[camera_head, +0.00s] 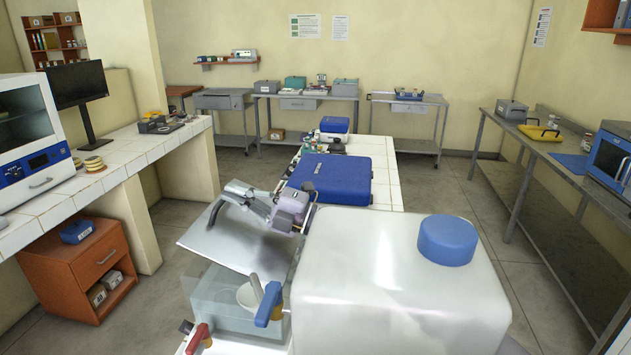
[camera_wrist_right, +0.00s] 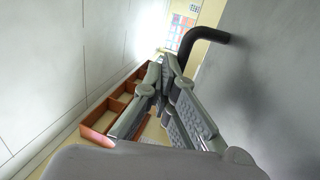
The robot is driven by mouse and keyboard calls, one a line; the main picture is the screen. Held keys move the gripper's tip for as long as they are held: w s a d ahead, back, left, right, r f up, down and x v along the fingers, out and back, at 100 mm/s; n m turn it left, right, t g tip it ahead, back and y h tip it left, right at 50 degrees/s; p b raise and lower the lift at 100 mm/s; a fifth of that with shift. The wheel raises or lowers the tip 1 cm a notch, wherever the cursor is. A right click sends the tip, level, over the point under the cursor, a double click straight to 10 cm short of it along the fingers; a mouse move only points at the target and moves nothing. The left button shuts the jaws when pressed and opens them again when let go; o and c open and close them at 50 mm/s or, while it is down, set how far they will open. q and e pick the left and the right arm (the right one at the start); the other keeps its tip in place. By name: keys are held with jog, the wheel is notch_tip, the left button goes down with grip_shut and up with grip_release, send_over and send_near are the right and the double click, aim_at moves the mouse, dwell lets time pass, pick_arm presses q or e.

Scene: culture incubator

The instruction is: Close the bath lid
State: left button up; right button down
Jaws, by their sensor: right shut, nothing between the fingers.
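The bath (camera_head: 225,300) is a clear tank at the lower middle of the head view. Its flat grey metal lid (camera_head: 225,240) stands open, tilted up above the tank. A black bent handle (camera_head: 217,212) is on the lid; it also shows in the wrist view (camera_wrist_right: 205,38), where the lid's face (camera_wrist_right: 270,85) fills the right side. My right gripper (camera_head: 236,190) is shut and empty near the lid's upper part, close to the handle. In the wrist view its fingertips (camera_wrist_right: 164,75) are beside the lid's face; I cannot tell whether they touch it. My left gripper is out of view.
A large white container with a blue cap (camera_head: 447,240) stands right of the bath. A blue box (camera_head: 335,178) lies behind it on the tiled bench. Red (camera_head: 197,337) and blue (camera_head: 268,303) levers are at the bath's front. Open floor is at the left.

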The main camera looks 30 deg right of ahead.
aim_at(233, 214)
jog(key=shift+w+a+f, duration=0.3)
jog(key=shift+a+f, duration=0.05)
jog(key=shift+f, duration=0.1)
jog(key=shift+w+a+f+p, duration=0.15)
jog(key=shift+f+p, duration=0.1)
jog(key=shift+p, duration=0.35)
jog(key=shift+w+a+f+g+h+p, duration=0.15)
jog(key=shift+a+f+g+h+p, duration=0.1)
jog(key=shift+f+h+p, duration=0.15)
jog(key=shift+w+a+f+g+h+p, duration=0.15)
jog(key=shift+f+g+h+p, duration=0.1)
jog(key=shift+p, duration=0.25)
jog(key=shift+w+a+f+g+h+p, duration=0.15)
jog(key=shift+f+g+h+p, duration=0.2)
jog(key=shift+f+p, duration=0.5)
jog(key=shift+a+f, duration=0.1)
jog(key=shift+f, duration=0.35)
